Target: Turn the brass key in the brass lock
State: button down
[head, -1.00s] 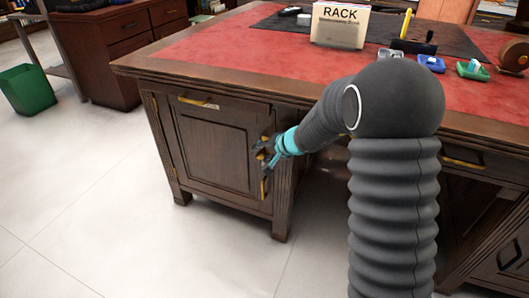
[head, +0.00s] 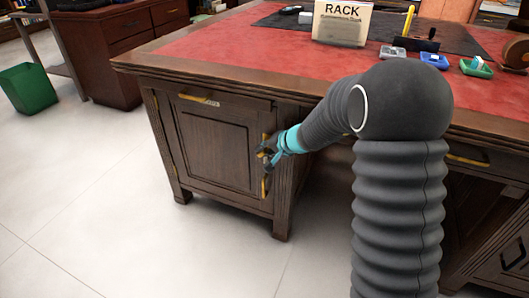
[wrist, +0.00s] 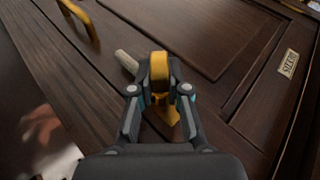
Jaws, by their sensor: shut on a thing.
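My gripper (head: 266,155) is at the right edge of the desk's cabinet door (head: 220,150). In the wrist view my gripper (wrist: 158,90) has its two fingers closed on the brass key (wrist: 158,66), whose rounded yellow top shows between and above the fingertips. The brass lock (wrist: 172,116) shows as a yellow piece between the fingers, against the dark wood. The key's shaft and where it meets the lock are hidden by the fingers. In the head view the key and lock are too small and covered to tell apart.
A yellow handle (wrist: 80,18) stands out from the wood at the wrist view's upper left, with a pale rod (wrist: 126,61) beside the key. A small label plate (wrist: 288,63) is at right. The floor (head: 110,220) before the door is clear.

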jog(key=shift+w+t+y+b, duration=0.1)
jog(key=shift+t+y+b, duration=0.75)
jog(key=shift+b, duration=4.85)
